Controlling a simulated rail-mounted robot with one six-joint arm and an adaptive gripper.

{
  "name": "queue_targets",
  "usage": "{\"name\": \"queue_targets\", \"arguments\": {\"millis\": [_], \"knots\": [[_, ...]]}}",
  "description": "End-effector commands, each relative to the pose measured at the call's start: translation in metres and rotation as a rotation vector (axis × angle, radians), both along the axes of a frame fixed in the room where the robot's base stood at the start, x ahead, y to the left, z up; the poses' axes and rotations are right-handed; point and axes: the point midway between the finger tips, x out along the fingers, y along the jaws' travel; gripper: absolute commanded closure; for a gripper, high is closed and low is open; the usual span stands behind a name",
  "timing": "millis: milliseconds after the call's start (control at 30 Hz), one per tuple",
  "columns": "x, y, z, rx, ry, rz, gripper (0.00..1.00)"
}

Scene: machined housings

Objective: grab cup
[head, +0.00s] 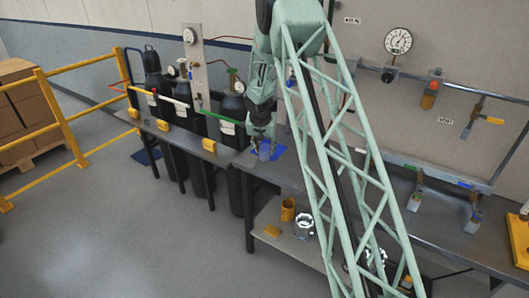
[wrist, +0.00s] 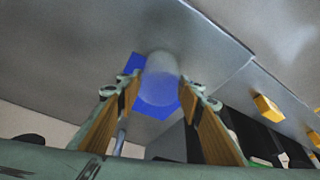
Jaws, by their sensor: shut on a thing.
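A pale, translucent cup (wrist: 160,80) shows between the two wood-coloured finger pads of my gripper (wrist: 163,100) in the wrist view. My gripper is shut on the cup. In the head view the cup (head: 265,152) is a small bluish-grey shape just under my gripper (head: 261,138). A blue mat (head: 278,151) lies on the grey table under and beside the cup, and it also shows behind the cup in the wrist view (wrist: 187,101). I cannot tell whether the cup touches the mat.
Dark gas cylinders (head: 233,118) stand left of the table behind a low rack with yellow blocks (head: 209,145). A lower shelf holds an orange cup (head: 288,209) and a shiny machined part (head: 303,226). A panel with a gauge (head: 398,41) and pipes stands at the back right.

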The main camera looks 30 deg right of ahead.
Motion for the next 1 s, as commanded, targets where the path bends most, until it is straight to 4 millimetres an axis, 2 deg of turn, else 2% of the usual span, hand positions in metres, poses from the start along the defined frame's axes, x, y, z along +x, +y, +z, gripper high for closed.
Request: {"name": "queue_targets", "arguments": {"millis": [267,633,1000], "knots": [[0.0,0.0,0.009,-0.001,-0.001,0.0,0.76],[0.0,0.0,0.037,0.0,-0.001,-0.001,0.76],[-0.043,-0.006,0.038,0.001,0.0,-0.002,0.76]]}}
